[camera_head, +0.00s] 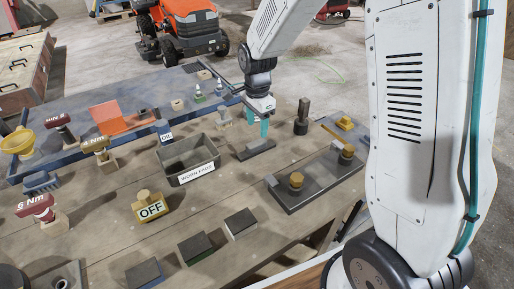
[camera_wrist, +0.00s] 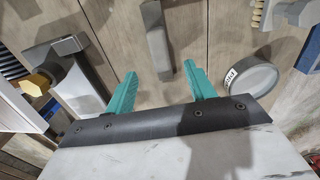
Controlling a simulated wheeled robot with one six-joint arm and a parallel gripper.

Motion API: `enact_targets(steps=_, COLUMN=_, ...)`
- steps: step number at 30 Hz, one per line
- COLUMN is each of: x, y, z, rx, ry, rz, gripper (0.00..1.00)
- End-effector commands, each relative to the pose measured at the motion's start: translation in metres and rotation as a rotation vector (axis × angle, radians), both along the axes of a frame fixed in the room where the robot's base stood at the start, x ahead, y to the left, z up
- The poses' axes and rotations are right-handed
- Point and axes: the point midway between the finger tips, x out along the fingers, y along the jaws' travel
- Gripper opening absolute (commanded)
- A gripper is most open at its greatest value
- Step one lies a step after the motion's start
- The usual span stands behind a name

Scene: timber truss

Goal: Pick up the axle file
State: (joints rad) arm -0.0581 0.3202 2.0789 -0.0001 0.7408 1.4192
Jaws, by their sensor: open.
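My gripper (camera_head: 257,124) hangs over the workbench, its two teal fingers spread with nothing between them. In the wrist view my gripper (camera_wrist: 160,68) shows the fingers apart, with a long grey bar (camera_wrist: 156,38) ahead of and between the fingertips. In the head view a low dark grey piece (camera_head: 256,148) lies on the bench just below the fingers. It may be the same bar, and it may be the axle file, but no label shows and I cannot tell for sure. The fingers look apart from it.
A grey WORN PADS bin (camera_head: 172,178) stands left of my gripper. A dark plate with brass knobs (camera_head: 318,188) lies to the right, and a dark upright post (camera_head: 301,118) stands behind it. Torque tools, an OFF block (camera_head: 151,208) and dark blocks (camera_head: 240,222) occupy the left and front.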

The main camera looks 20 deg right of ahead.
Motion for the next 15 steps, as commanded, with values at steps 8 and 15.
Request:
enact_targets(steps=8, x=0.001, y=0.000, z=-0.031, rx=0.000, ry=0.004, rz=-0.016, gripper=0.55)
enact_targets(steps=15, x=-0.001, y=0.002, z=-0.065, rx=0.000, ry=0.005, rz=-0.015, gripper=0.55)
